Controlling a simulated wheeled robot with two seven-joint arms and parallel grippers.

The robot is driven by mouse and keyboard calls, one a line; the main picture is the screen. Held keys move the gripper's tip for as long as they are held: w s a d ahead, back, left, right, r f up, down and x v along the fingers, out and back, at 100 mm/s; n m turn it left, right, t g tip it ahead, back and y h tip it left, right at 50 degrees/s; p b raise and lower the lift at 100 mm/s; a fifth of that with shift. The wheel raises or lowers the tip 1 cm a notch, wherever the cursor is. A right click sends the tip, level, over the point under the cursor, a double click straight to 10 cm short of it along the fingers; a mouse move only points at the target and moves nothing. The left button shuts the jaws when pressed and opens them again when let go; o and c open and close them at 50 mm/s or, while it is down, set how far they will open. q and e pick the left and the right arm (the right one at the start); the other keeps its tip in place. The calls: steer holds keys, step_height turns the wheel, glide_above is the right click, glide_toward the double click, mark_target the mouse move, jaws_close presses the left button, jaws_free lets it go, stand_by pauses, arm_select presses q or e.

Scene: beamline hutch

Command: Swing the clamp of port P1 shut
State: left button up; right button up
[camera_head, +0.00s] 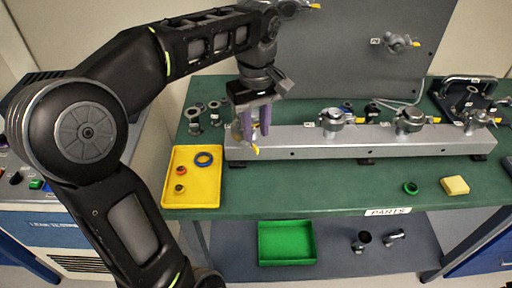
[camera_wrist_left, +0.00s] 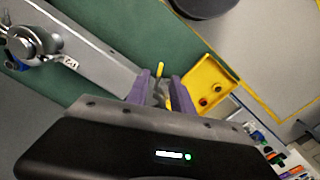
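My left gripper (camera_head: 252,125), with purple fingers, is over the left end of the silver rail (camera_head: 290,143). Its fingers are spread apart in the left wrist view (camera_wrist_left: 162,90). Between them are a dark grey clamp part and a yellow tab (camera_wrist_left: 160,69); I cannot tell whether the fingers touch these. In the head view a yellow tab (camera_head: 256,150) shows just below the fingertips. The port there is mostly hidden by the gripper, and its label cannot be read. My right gripper is not in view.
Ports with clamps and yellow tabs stand further along the rail, the nearest one (camera_head: 332,122) to the right. A yellow tray (camera_head: 193,200) with small rings lies left of the rail on the green bench. A yellow block (camera_head: 455,185) and green ring (camera_head: 410,188) lie front right.

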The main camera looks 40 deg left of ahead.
mark_target(256, 147)
arm_select(q)
steer(key=shift+f, duration=2.4)
steer(key=shift+c, duration=0.2)
jaws_close()
